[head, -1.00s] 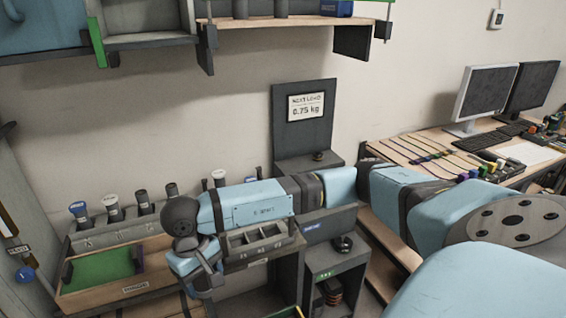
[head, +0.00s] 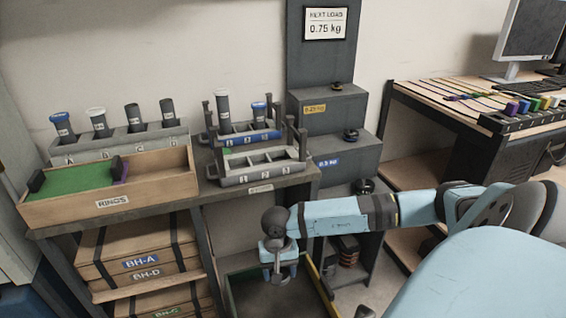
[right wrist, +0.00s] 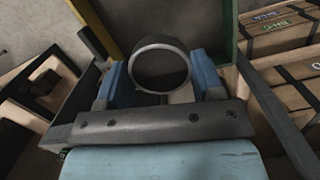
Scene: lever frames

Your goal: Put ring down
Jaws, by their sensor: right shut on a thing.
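My right gripper (head: 279,272) points down in the head view, in front of the workbench and above a dark floor bin. In the right wrist view my right gripper (right wrist: 160,80) is shut on a dark metal ring (right wrist: 160,41) with a lighter rim. The ring stands between the two blue fingers. In the head view the ring is too small and covered to make out clearly. The bin has a yellow edge (head: 319,281), and a yellow edge also shows in the right wrist view (right wrist: 91,18). My left gripper is in neither view.
A wooden RINGS tray (head: 150,188) with a green mat stands on the bench. Grey racks (head: 262,172) with cylinders stand beside it. Strapped wooden boxes (head: 140,262) lie under the bench. A stepped grey stand (head: 345,150) is at the right, with a 0.75 kg sign (head: 325,24).

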